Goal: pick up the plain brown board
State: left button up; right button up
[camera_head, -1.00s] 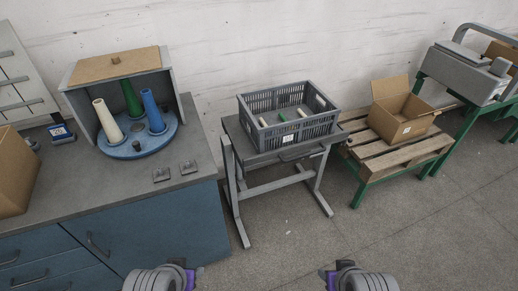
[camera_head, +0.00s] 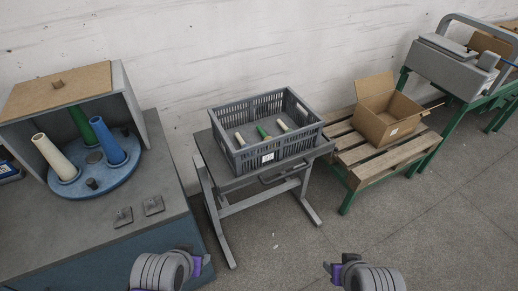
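The plain brown board (camera_head: 86,84) lies flat on top of the grey open-front housing at the upper left, with a small brown knob (camera_head: 57,84) on it. Below it stand a white cone (camera_head: 55,157), a green cone (camera_head: 82,125) and a blue cone (camera_head: 108,140) on a blue round plate (camera_head: 92,186). My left gripper (camera_head: 203,266) is at the bottom edge, right of the bench front and far from the board. My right gripper (camera_head: 331,270) is at the bottom centre over the floor. The fingers of both show too little to tell their opening.
The grey bench (camera_head: 90,262) fills the lower left, with two small metal pieces (camera_head: 138,211) on top. A grey crate (camera_head: 281,153) with small cones stands on a side table. A cardboard box (camera_head: 387,128) sits on a slatted pallet (camera_head: 371,160). The floor (camera_head: 420,235) at the lower right is clear.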

aim_at(36, 96)
jog(key=k+l+u, duration=0.1)
jog(key=u, duration=1.4)
